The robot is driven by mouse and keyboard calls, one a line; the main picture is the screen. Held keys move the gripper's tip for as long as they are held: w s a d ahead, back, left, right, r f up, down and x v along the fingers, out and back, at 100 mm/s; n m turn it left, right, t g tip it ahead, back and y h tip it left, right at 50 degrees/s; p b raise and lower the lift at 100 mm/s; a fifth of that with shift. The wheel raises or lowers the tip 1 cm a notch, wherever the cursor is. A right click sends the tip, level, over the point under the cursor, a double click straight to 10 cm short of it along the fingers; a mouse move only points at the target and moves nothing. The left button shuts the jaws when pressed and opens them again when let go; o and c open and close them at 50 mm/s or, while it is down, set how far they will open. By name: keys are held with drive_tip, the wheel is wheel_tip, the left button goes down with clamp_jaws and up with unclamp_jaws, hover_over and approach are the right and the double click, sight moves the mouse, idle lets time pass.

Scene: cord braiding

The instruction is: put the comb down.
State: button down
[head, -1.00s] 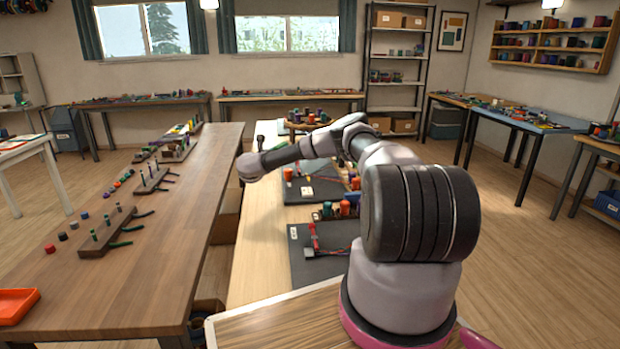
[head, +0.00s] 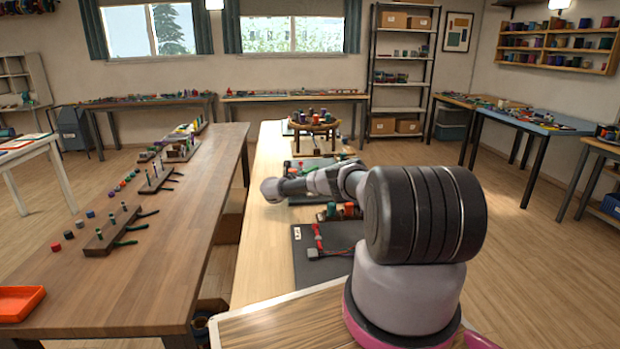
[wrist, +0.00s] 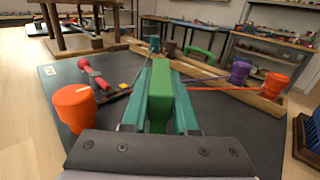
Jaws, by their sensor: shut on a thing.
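My gripper (wrist: 160,125) shows in the wrist view, with teal fingers closed on a green piece. This green piece, the comb (wrist: 160,85), points away from the wrist, over a dark work mat (wrist: 220,150). Its far end is hard to make out against the cords and rack, and I cannot tell whether it touches the mat. In the head view my arm reaches over the pale bench (head: 262,240), and the gripper and comb are hidden behind the arm.
On the mat in the wrist view, an orange spool (wrist: 75,108) and a red-ended tool (wrist: 97,78) are at left. A wooden rack (wrist: 225,85) with cords, a purple spool (wrist: 239,72) and an orange spool (wrist: 273,86) lies behind and right. Bare mat shows at right front.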

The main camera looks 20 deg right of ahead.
drive_tip(key=shift+f, duration=1)
drive_tip(key=shift+f, duration=0.1)
drive_tip(key=c, duration=0.7)
unclamp_jaws()
